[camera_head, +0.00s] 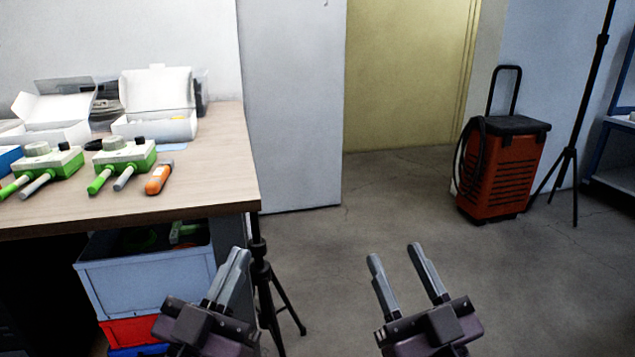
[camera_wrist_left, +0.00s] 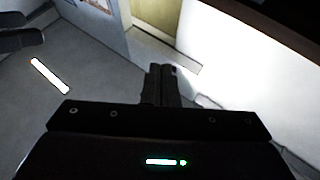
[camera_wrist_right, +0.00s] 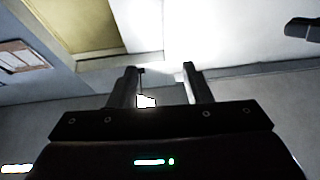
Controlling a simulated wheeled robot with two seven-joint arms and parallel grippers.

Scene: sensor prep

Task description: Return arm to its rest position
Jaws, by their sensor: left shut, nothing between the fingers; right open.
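My left gripper (camera_head: 238,255) is at the lower middle of the head view, in front of the table's right end and over the floor. Its fingers are together with nothing between them; the left wrist view shows the closed fingers (camera_wrist_left: 162,70). My right gripper (camera_head: 394,250) is to the right of it, over open floor. Its two fingers are apart and empty, and the gap also shows in the right wrist view (camera_wrist_right: 160,72). Neither gripper touches any object that I can see.
A wooden table (camera_head: 215,150) at the left bears green-and-white devices (camera_head: 125,156), an orange tool (camera_head: 159,178) and open white boxes (camera_head: 160,125). A grey crate (camera_head: 150,285) and a black tripod (camera_head: 262,275) stand below. A red wheeled unit (camera_head: 497,175) stands back right. Middle floor is clear.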

